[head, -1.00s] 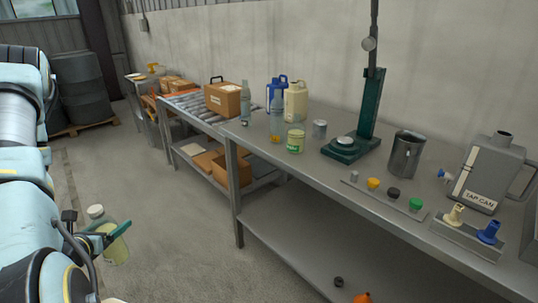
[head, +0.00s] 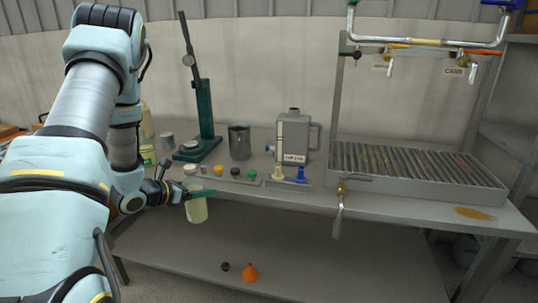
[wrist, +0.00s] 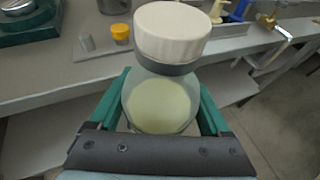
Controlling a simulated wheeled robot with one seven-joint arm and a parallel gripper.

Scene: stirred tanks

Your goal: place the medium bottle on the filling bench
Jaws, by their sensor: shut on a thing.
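The medium bottle (head: 197,208) is clear with pale yellow-green contents and a whitish cap. My gripper (head: 192,192) is shut on it and holds it upright in front of the bench's front edge. In the wrist view the bottle (wrist: 160,102) sits between the green fingers of my gripper (wrist: 161,108), its cap toward the bench. The filling bench (head: 325,197) is a long grey metal table with a lower shelf. Its left end is partly hidden behind my arm.
On the bench stand a green press (head: 205,120), a steel jug (head: 239,142), a grey tap can (head: 295,140), a strip of small caps (head: 235,177) and a slatted drain tray (head: 415,165). A brass tap (head: 341,190) hangs at the front edge. An orange funnel (head: 250,272) lies below.

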